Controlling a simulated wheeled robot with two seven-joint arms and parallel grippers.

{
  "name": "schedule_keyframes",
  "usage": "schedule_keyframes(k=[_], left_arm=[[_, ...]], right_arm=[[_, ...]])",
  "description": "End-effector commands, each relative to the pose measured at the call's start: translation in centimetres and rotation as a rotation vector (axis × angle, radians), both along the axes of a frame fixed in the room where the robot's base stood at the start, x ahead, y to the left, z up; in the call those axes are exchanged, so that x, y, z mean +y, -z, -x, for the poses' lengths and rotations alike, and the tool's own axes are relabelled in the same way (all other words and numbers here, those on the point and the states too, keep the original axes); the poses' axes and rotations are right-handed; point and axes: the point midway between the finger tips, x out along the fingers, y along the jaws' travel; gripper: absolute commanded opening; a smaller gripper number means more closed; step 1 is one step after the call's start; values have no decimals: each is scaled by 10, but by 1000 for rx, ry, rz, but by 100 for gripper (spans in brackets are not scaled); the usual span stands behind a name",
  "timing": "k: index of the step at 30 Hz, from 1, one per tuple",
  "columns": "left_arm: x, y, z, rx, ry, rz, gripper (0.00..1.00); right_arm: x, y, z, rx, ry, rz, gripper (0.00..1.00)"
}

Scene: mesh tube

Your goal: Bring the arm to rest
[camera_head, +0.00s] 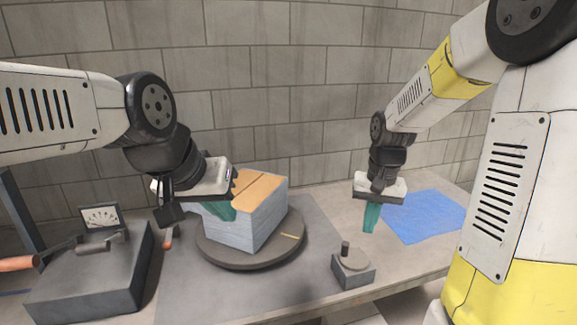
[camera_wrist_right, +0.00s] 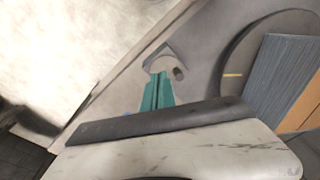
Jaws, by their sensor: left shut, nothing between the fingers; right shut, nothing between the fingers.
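My left gripper (camera_head: 218,210) has teal fingers and is shut with nothing in it. It hangs in front of the left side of a grey block with an orange top (camera_head: 262,212); whether it touches the block I cannot tell. My right gripper (camera_head: 371,220) has teal fingers pointing down, shut and empty, above the right part of the table.
The grey block stands on a round dark turntable (camera_head: 225,257). The small grey block (camera_head: 353,273) with a black knob sits near the table's front edge. A meter box (camera_head: 90,275) stands at the left. A flat blue sheet (camera_head: 425,217) lies at the right. A brick wall (camera_head: 300,80) is behind.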

Motion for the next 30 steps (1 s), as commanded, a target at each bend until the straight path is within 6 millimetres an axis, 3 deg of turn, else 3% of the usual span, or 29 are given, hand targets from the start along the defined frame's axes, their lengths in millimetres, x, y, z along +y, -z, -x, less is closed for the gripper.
schedule_keyframes(k=[1,6,12,19,30], left_arm=[[0,0,0,0,0,0,0],[0,0,0,0,0,0,0],[0,0,0,0,0,0,0],[0,0,0,0,0,0,0],[0,0,0,0,0,0,0]], right_arm=[[1,-20,11,-45,-10,-18,0],[5,-71,53,-179,-63,-66,0],[11,-111,107,-337,-127,-91,0],[16,-127,148,-458,-177,-89,0],[17,-129,156,-483,-188,-87,0]])
